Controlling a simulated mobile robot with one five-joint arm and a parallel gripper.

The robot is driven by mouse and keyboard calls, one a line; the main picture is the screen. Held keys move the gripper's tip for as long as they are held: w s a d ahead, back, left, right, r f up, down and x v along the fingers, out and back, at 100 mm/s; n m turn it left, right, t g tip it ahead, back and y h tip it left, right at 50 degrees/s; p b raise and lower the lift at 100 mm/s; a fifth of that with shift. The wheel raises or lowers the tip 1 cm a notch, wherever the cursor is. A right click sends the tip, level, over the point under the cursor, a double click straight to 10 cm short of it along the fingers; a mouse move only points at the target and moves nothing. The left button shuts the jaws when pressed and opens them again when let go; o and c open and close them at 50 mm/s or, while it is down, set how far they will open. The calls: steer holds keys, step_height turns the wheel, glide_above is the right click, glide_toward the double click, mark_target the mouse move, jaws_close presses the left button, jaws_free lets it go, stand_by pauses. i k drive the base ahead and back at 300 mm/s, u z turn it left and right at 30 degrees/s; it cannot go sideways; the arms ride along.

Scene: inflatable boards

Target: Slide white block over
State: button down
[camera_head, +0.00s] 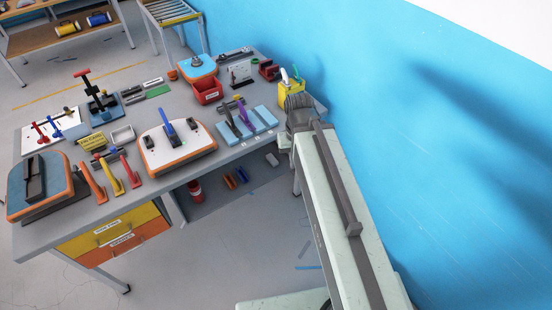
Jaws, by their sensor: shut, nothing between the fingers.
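A white-topped block with orange sides (160,151) lies on the grey bench near its front middle. A blue handle and dark fittings stand on its top. It is the largest white block in view, but I cannot tell for sure that it is the task's white block. My pale arm runs up from the lower right. My gripper (297,101), grey at the arm's far end, is by the bench's right end, close to a yellow holder (291,88) in the picture. It is shut and empty, well right of the white-topped block. Its fingertips are hard to make out.
A blue-topped orange block (38,187) is at the bench's left end, another (198,66) at the back. Red, yellow and orange handles (114,178) lie between. A light-blue board (248,127) sits right of the white-topped block. The blue wall (400,130) bounds the right.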

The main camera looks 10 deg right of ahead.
mark_target(274, 162)
steer(key=u, duration=0.2)
steer(key=i, duration=0.95)
steer(key=u, duration=0.55)
steer(key=i, duration=0.5)
steer(key=u, duration=0.55)
steer(key=k, duration=0.85)
steer(key=u, duration=0.2)
steer(key=i, duration=0.85)
steer(key=z, duration=0.6)
